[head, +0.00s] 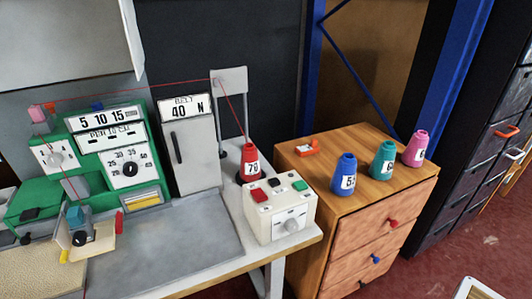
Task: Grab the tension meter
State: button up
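I cannot tell for sure which thing is the tension meter. A small orange device (308,147) lies on the back left of the wooden cabinet's top (332,142), and it is too small to make out any scale or label. A white control box (280,208) with red, black and green buttons and a front dial stands on the worktable. My gripper is not in view.
Blue (345,174), teal (383,160) and pink (417,148) thread cones stand on the cabinet. A red cone (249,163) stands behind the control box, its thread running up over a stand to the green sewing machine (95,160). Dark drawers (490,150) stand right.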

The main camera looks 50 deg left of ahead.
aim_at(311, 148)
jog(key=u, duration=1.7)
jog(key=l+u, duration=0.15)
jog(key=u, duration=0.45)
jog(key=l+u, duration=0.35)
jog(key=l, duration=0.35)
jog(key=l+u, duration=0.35)
jog(key=l, duration=0.4)
jog(key=k+l, duration=0.1)
jog(key=l, duration=0.85)
jog(key=l+u, duration=0.1)
jog(key=l, duration=0.8)
jog(key=k, duration=0.05)
